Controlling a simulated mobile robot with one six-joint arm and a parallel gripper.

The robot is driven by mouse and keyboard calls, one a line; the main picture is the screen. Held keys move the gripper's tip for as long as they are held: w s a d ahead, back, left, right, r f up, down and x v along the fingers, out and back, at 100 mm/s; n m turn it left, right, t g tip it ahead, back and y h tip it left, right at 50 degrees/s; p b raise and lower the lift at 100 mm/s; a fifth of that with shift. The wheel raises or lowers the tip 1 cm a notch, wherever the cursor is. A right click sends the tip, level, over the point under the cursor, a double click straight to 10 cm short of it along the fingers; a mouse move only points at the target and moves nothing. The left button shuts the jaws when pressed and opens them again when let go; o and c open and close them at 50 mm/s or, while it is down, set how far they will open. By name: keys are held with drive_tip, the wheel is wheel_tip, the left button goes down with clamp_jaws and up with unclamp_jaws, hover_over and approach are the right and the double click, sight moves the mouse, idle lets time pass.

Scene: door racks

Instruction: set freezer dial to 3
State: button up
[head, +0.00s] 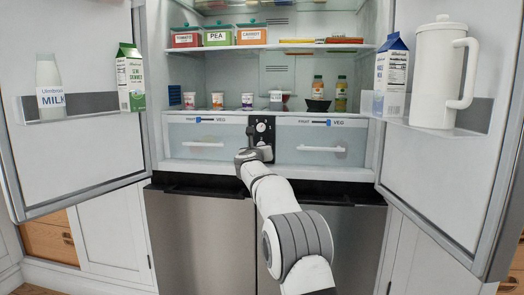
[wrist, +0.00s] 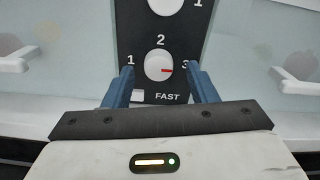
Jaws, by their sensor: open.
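A black control panel (head: 265,125) sits at the middle of the fridge, between two drawers. A second white dial (wrist: 165,5) is partly cut off above. No freezer label is readable. My gripper (wrist: 161,72) is open, with one blue finger on each side of the lower dial and visible gaps between. In the head view my gripper (head: 250,156) hides the panel's lower part.
The left drawer (head: 205,135) and right drawer (head: 320,135) have white handles close beside the panel. Open fridge doors stand on both sides, holding a milk bottle (head: 50,85), cartons and a white jug (head: 440,75). Shelves above hold cups, bottles and boxes.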

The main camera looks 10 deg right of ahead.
drive_tip(key=shift+s+a, duration=0.1)
drive_tip(key=shift+s, duration=0.05)
drive_tip(key=b+v, duration=0.2)
drive_tip(key=v, duration=0.5)
drive_tip(key=shift+s, duration=0.2)
drive_tip(key=shift+r, duration=0.15)
drive_tip(key=s+a+r+n+g+y+p, duration=0.2)
drive_tip(key=s+r+n+y+p, duration=0.3)
drive_tip(key=s+n+p, duration=0.45)
drive_tip(key=s+a+r+n+g+y+p, duration=0.2)
drive_tip(key=s+r+n+y+p, duration=0.1)
drive_tip(key=s+r+n+p, duration=0.65)
drive_tip(key=s+d+f+n+g+p, duration=0.1)
drive_tip(key=s+d+n+g+p, duration=0.1)
drive_tip(key=s+n+p, duration=0.4)
drive_tip(key=s+d+f+n+g+h+p, duration=0.1)
drive_tip(key=s+n+g+p, duration=0.4)
drive_tip(key=s, duration=1.2)
drive_tip(key=s+d+f+n+g+h+p, duration=0.1)
drive_tip(key=s+d+f+n+g+p, duration=0.1)
drive_tip(key=s+n+p, duration=0.5)
drive_tip(key=s+d+g, duration=0.1)
drive_tip(key=s+d, duration=0.1)
drive_tip(key=s, duration=0.3)
drive_tip(key=shift+n+g, duration=0.3)
